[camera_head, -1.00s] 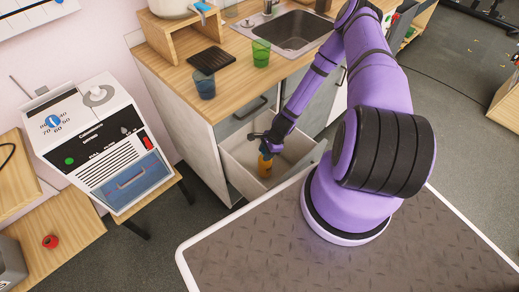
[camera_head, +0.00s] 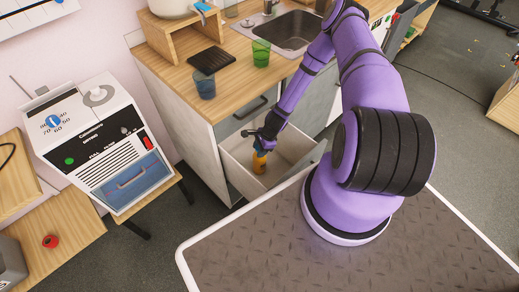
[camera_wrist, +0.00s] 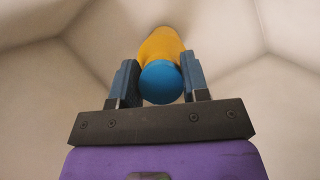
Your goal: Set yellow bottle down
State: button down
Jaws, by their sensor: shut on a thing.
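The yellow bottle (camera_head: 259,162) with a blue cap is inside the open drawer (camera_head: 233,176) of the counter. In the wrist view the bottle (camera_wrist: 160,43) shows its round blue cap toward the camera, between the two fingers. My gripper (camera_head: 266,146) is shut on the bottle near its cap; the fingers also show in the wrist view (camera_wrist: 160,85). The bottle looks roughly upright in the head view. Whether its base touches the drawer floor cannot be told.
Drawer walls surround the bottle closely, with bare floor to its right. A blue cup (camera_head: 204,84), a green cup (camera_head: 261,53) and a sink (camera_head: 294,31) are on the counter (camera_head: 182,79) above. A white machine (camera_head: 100,140) stands at left.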

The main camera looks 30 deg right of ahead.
jog(key=c, duration=0.6)
grip_release()
jog(key=w+v, duration=0.1)
jog(key=v, duration=0.6)
jog(key=shift+s+r, duration=0.3)
jog(key=shift+s, duration=0.25)
jog(key=shift+d, duration=0.1)
